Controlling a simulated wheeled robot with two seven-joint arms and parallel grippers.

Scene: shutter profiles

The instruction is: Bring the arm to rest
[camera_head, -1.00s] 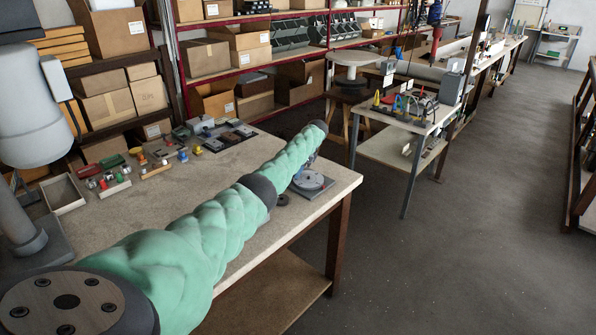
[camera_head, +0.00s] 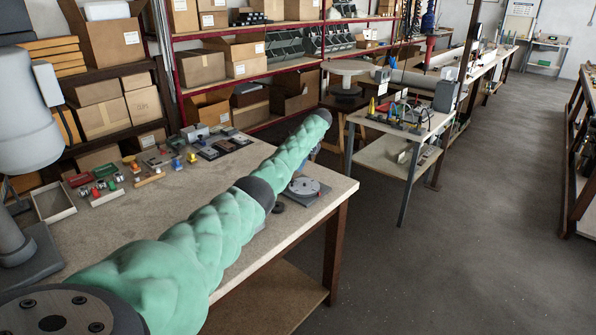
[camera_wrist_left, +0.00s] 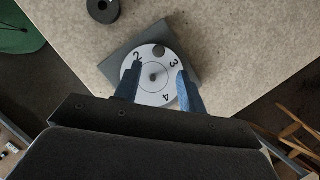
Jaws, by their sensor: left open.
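The green-sleeved left arm reaches across the table in the head view, with its dark wrist end above the table's far right corner. My left gripper (camera_wrist_left: 157,88) shows two blue fingers, open with a gap between them and nothing held. In the wrist view, a round white dial (camera_wrist_left: 168,50) with the numbers 2, 3 and 4 and a centre pin lies beyond the fingers. It sits on a dark square base, and also shows in the head view (camera_head: 304,187). In the head view, the gripper is mostly hidden behind the arm. My right gripper is not in view.
A dark ring (camera_wrist_left: 103,8) lies beside the dial. The worktable (camera_head: 335,200) holds an open tray (camera_head: 52,200) and several small parts at the left and back. A cart (camera_head: 400,150) with tools stands beyond the table. Floor to the right is clear.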

